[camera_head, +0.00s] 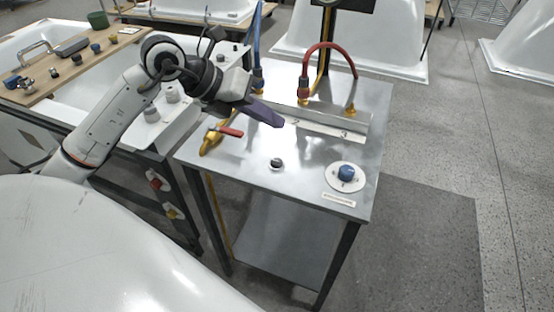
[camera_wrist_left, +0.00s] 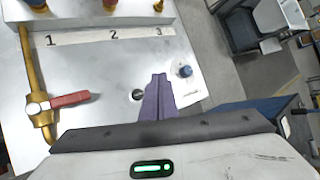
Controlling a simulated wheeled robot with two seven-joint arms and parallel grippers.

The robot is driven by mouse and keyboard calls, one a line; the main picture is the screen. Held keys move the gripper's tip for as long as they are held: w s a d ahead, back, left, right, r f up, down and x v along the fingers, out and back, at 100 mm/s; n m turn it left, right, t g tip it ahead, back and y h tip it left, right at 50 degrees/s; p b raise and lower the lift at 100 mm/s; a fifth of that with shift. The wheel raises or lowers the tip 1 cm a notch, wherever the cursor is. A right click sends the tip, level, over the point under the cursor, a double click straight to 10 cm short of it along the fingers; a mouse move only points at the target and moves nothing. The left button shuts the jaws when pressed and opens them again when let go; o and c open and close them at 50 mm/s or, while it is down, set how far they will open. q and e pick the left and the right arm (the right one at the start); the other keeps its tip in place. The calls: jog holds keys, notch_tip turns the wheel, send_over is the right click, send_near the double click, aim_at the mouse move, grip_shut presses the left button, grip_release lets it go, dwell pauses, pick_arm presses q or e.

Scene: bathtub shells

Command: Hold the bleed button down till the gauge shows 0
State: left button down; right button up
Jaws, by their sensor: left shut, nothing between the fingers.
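A small round dark-and-silver button (camera_head: 277,163) sits in the steel bench top (camera_head: 235,170); I take it for the bleed button. It also shows in the left wrist view (camera_wrist_left: 137,95), just left of my fingers. My left gripper (camera_head: 279,122) is shut and empty, its purple fingers above the bench, behind the button in the head view. In the left wrist view the shut fingers (camera_wrist_left: 159,76) point away over the bench. No readable gauge face shows; a black box (camera_head: 345,4) on a post is cut off at the top edge. My right gripper is out of view.
A blue knob (camera_head: 346,172) on a white dial stands at the bench's right. A red-handled valve (camera_head: 229,131) on brass pipe stands left. A numbered strip (camera_head: 320,129), a red hose (camera_head: 318,45) and a blue hose (camera_head: 256,40) are behind. The front bench top is mostly clear.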

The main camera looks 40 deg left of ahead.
pick_arm(q)
jog(key=b, duration=0.6)
send_over(272, 162)
notch_tip(272, 162, down, 8)
jog(key=shift+s+r, duration=0.1)
jog(key=shift+f, duration=0.55)
dwell(0.7)
dwell(0.5)
jog(key=shift+f+b, duration=0.4)
jog(key=shift+b, duration=0.25)
